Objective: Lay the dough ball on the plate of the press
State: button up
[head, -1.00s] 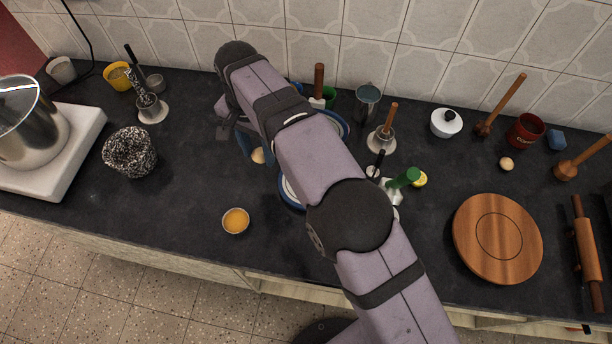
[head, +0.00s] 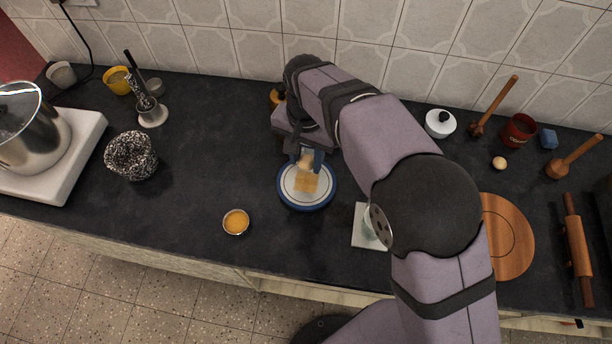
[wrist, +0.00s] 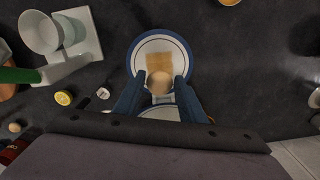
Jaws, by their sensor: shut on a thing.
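My gripper (wrist: 157,92) has its blue fingers shut on the pale tan dough ball (wrist: 160,83). In the head view the dough ball (head: 305,161) is held over the back part of a white plate with a blue rim (head: 291,199). A square tan slice (head: 306,184) lies on that plate. The ball overlaps the slice's edge in the wrist view; I cannot tell its height. My arm hides part of the scene.
A second plate (wrist: 160,112) lies partly behind my fingers. A small orange-filled bowl (head: 236,222) stands front left. A round wooden board (head: 513,240) is right.

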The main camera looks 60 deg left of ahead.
aim_at(306, 166)
jog(key=shift+f+p, duration=1.15)
jog(key=shift+f, duration=3.1)
jog(key=shift+f, duration=0.2)
jog(key=o, duration=1.1)
jog(key=shift+c, duration=0.2)
jog(key=shift+r, duration=0.15)
notch_tip(306, 166, up, 12)
jog(key=b, duration=0.3)
jog(key=shift+r+b, duration=0.1)
jog(key=shift+b, duration=0.25)
